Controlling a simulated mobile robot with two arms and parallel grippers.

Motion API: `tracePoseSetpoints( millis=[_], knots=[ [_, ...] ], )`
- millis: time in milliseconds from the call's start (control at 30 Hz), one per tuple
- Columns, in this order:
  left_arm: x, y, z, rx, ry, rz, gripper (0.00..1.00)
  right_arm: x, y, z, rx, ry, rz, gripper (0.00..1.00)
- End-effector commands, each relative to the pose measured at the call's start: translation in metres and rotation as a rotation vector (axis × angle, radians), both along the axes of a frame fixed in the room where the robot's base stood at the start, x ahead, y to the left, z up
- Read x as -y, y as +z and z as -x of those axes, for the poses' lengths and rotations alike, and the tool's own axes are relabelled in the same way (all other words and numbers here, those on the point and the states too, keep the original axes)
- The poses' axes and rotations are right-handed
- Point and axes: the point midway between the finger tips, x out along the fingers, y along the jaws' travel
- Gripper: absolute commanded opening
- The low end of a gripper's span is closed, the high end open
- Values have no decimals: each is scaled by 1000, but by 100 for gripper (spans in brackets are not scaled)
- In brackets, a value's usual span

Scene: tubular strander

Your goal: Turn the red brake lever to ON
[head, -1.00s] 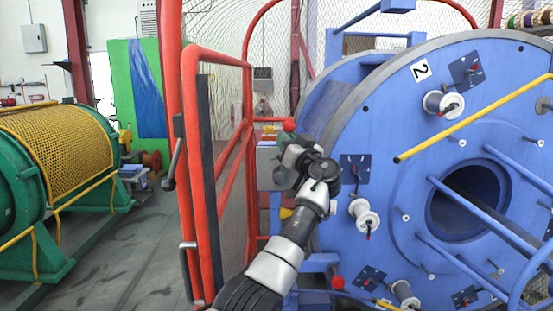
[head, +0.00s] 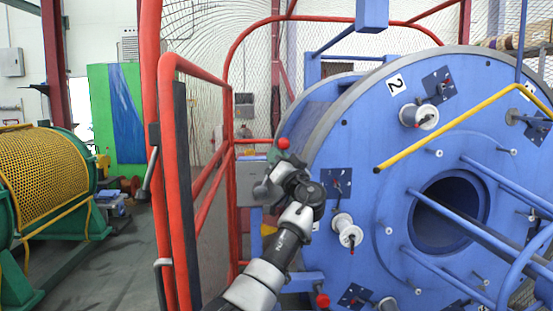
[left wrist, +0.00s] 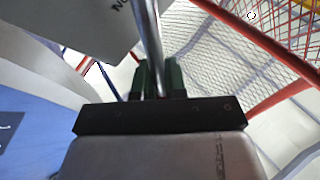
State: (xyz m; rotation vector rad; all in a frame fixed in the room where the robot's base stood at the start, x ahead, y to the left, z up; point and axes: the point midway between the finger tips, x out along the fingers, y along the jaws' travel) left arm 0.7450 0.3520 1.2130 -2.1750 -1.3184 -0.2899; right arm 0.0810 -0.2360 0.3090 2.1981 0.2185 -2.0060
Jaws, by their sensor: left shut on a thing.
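The brake lever shows its red knob (head: 283,143) in the head view, just above my left gripper (head: 265,188). Its bright metal rod (left wrist: 150,35) runs down between the dark fingers of my left gripper (left wrist: 160,76) in the left wrist view. The fingers are shut on the rod. The lever stands by a grey box (head: 247,190), partly hidden behind my gripper. In the wrist view the box face (left wrist: 75,25) carries upside-down lettering, cut off by the frame edge. The knob is out of the wrist view. My right gripper is not in view.
The big blue strander drum (head: 400,150) fills the right, with a yellow bar (head: 450,128) in front. A red gate frame (head: 172,190) stands close on the left. A green machine with yellow mesh (head: 42,170) is at far left. Floor shows between them.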

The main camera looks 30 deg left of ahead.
Motion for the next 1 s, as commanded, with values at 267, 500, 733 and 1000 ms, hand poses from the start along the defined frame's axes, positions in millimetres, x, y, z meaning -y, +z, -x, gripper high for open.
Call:
tracePoseSetpoints(
  millis=[267, 500, 733, 1000],
  knots=[
    [1, -2, -1, -6, 0, -5, 38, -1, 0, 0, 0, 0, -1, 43],
    [1, -2, 0, -3, -1, -3, 38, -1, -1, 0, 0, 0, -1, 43],
    [19, -15, 11, -2, -4, -3, 38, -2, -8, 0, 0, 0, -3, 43],
    [60, -41, 38, -4, -3, -3, 38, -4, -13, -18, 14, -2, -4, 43]
  ],
)
